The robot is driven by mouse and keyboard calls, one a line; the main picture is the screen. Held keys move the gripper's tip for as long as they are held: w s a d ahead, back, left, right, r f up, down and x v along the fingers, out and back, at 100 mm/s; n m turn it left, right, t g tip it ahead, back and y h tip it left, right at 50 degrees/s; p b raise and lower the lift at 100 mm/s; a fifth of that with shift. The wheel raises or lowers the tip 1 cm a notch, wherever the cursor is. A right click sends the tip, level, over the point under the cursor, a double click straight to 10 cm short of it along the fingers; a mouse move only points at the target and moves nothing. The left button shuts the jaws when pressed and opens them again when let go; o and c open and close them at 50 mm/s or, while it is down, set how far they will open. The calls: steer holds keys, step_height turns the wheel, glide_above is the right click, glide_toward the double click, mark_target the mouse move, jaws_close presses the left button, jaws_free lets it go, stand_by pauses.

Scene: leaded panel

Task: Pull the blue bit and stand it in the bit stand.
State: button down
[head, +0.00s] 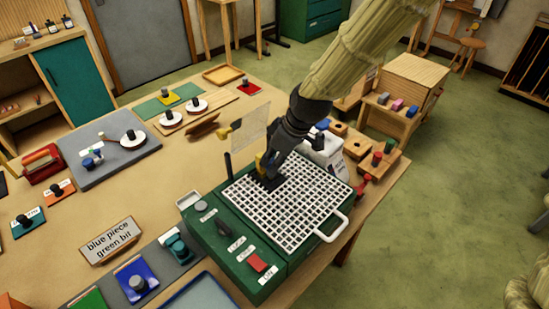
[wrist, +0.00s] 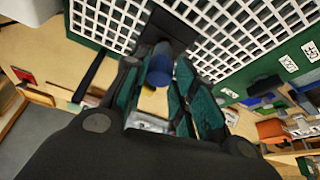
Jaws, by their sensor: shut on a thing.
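My gripper (head: 268,178) is low over the white grid top of a green grinder (head: 232,238), near its far left part. In the wrist view a blue cylinder, apparently the blue bit (wrist: 159,70), sits between the teal-padded fingers (wrist: 165,85), which are shut on it. A dark part lies at its far end, against the grid; whether they are joined I cannot tell. In the head view the bit is hidden by the gripper. Wooden blocks with holes, seemingly the bit stand (head: 356,147), are right of the grinder, with red and green bits in the nearest block.
A white box (head: 325,158) stands between grinder and wooden blocks. A clear upright panel (head: 250,132) is behind my gripper. A white handle (head: 332,228) sticks out at the grid's right. A sign (head: 108,240) reads "blue piece green bit". A blue-topped thing (head: 322,124) is by the blocks.

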steer(key=shift+r, duration=0.2)
steer(key=shift+r+p, duration=0.5)
steer(key=shift+r, duration=0.05)
steer(key=shift+r, duration=0.1)
steer(key=c, duration=1.9)
jaws_free()
steer(key=shift+c, duration=1.3)
